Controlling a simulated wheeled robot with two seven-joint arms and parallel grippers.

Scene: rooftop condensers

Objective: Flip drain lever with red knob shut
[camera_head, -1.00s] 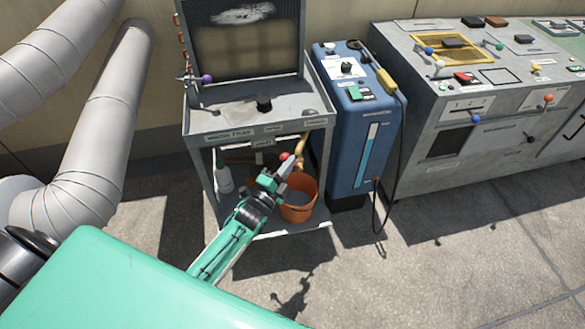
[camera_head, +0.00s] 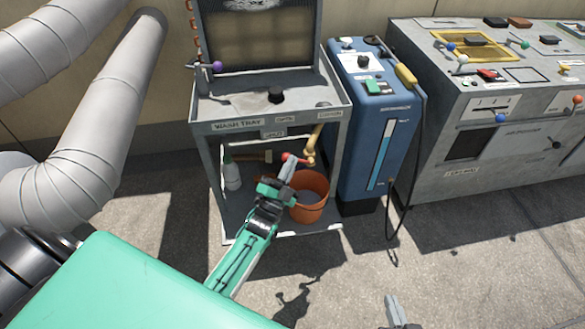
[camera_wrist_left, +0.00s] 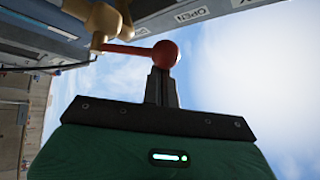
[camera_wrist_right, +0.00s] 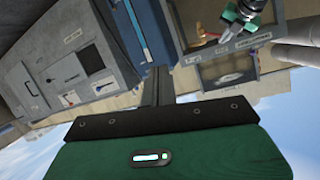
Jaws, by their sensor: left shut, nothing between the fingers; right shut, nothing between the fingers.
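The drain lever's red knob (camera_head: 286,157) is under the wash tray, left of the brass valve (camera_head: 311,158). In the left wrist view, the red knob (camera_wrist_left: 166,53) ends a red lever arm (camera_wrist_left: 128,49) running sideways to the brass valve (camera_wrist_left: 103,20). My left gripper (camera_head: 287,170) is shut and empty, its tips right at the knob; the left wrist view shows the shut fingers (camera_wrist_left: 161,82) just under it, seemingly touching. My right gripper (camera_head: 394,303) is shut and empty at the bottom of the head view, well away from the lever.
An orange bucket (camera_head: 309,205) and a white bottle (camera_head: 231,175) stand on the shelf under the wash tray (camera_head: 205,112). A blue machine (camera_head: 372,130) stands close on the right, its black hose hanging. A grey console (camera_head: 450,135) is farther right. Floor in front is clear.

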